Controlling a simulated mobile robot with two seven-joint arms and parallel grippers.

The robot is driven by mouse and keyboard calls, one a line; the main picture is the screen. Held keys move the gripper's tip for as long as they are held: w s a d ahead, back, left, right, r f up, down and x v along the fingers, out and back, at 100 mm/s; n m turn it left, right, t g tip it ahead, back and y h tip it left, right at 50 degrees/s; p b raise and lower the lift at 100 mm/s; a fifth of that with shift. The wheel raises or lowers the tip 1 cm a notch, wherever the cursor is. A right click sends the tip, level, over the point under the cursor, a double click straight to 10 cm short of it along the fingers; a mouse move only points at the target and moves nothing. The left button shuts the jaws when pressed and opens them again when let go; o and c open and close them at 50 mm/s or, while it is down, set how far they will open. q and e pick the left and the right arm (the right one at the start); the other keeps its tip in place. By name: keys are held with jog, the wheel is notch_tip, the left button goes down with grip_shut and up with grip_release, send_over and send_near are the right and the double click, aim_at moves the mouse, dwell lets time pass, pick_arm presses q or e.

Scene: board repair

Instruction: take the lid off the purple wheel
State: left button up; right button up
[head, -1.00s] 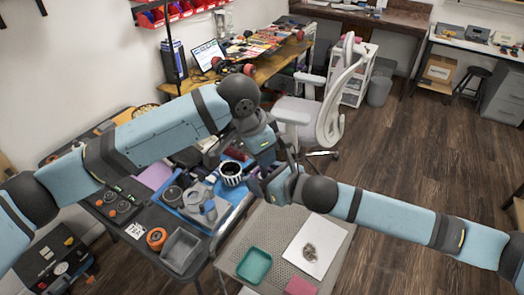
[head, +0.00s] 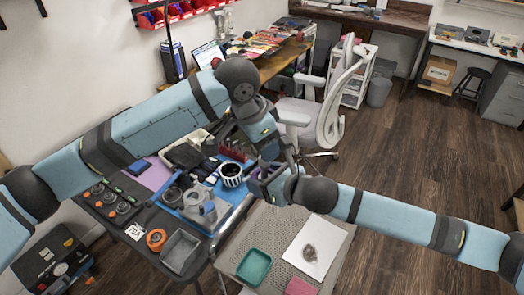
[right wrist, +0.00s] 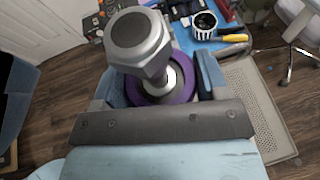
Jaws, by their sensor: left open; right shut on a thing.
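The purple wheel (right wrist: 186,92) is between the fingers of my right gripper (head: 262,180), which is shut on it. A grey metal knob-like piece (right wrist: 140,42) with a hexagonal collar rises over the wheel's hub in the right wrist view; I take it to be the lid. It covers part of the wheel, and I cannot tell whether it still touches the hub. My left gripper (head: 268,150) is open, close above the right gripper in the head view; its fingertips are hard to make out.
A dark table (head: 143,238) at the left carries a blue mat, a striped black-and-white cup (head: 231,175), an empty grey bin (head: 180,250) and an orange ring (head: 156,238). A perforated cart top (head: 330,262) holds a green tray (head: 254,266). Floor at right is clear.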

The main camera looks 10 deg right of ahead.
pick_arm(q)
jog(key=shift+o, duration=0.5)
jog(key=shift+r, duration=0.75)
jog(key=w+d+r+m+t+h, duration=0.4)
jog(key=w+d+r+t+h, duration=0.15)
jog(key=w+r+t, duration=0.4)
jog(key=s+d+r+m+g+h, duration=0.2)
jog(key=d+r+m+g+h, duration=0.15)
jog(key=r+m+h, duration=0.95)
jog(key=s+d+m+g, duration=0.1)
jog(key=s+m+g, duration=0.5)
jog(key=m, duration=0.7)
jog(key=m+g+y, duration=0.3)
jog(key=m+y, duration=1.5)
jog(key=y, duration=0.1)
send_near(264, 176)
jog(key=d+f, duration=0.2)
jog(key=f, duration=0.1)
jog(key=shift+d+f, duration=0.1)
jog(key=shift+f, duration=0.05)
